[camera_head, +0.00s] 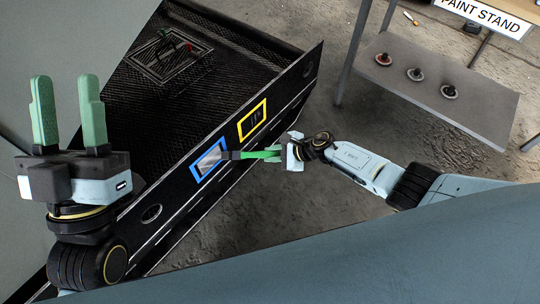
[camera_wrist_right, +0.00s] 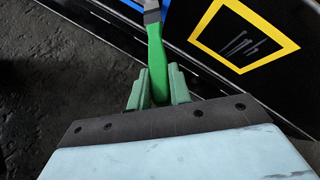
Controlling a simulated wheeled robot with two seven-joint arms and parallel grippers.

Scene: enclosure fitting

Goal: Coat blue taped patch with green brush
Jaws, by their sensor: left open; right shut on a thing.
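The blue taped patch (camera_head: 209,160) is on the black panel's outer side in the head view. Light grey shows inside its blue frame. My right gripper (camera_head: 285,153) is shut on the green brush (camera_head: 262,154), whose handle (camera_wrist_right: 156,60) also shows between the fingers (camera_wrist_right: 158,92) in the right wrist view. The brush points left, its dark head at the patch's right edge; I cannot tell whether the bristles touch. My left gripper (camera_head: 67,112) is open and empty at the left, fingers up, apart from the patch.
A yellow taped patch (camera_head: 252,120) with pale scratches is right beside the blue one. A red handle (camera_head: 188,47) and a green one lie on a grille inside the enclosure. The paint stand (camera_head: 490,98) at upper right holds three small round pots. Floor lies between.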

